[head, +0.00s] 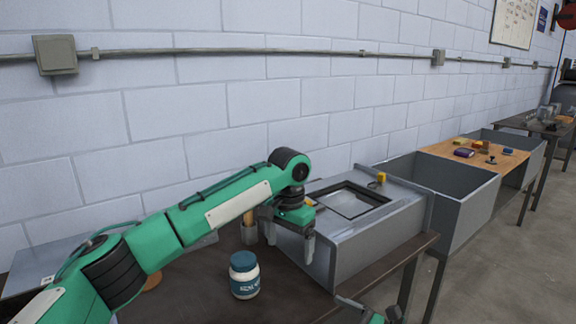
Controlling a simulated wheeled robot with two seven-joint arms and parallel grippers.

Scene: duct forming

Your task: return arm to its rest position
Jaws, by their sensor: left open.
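My left arm reaches in from the left, over the dark table. My left gripper (289,244) points down with its fingers apart, beside the near left end of a grey metal duct box (385,243). I see nothing between its fingers; whether it touches the box I cannot tell. A small piece of my right arm or gripper (362,312) shows at the bottom edge, too little to tell the state of its jaws.
A wooden-looking object (249,228) stands behind the gripper. Open grey bins (462,212) and a wooden board (512,167) with small items lie to the right.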

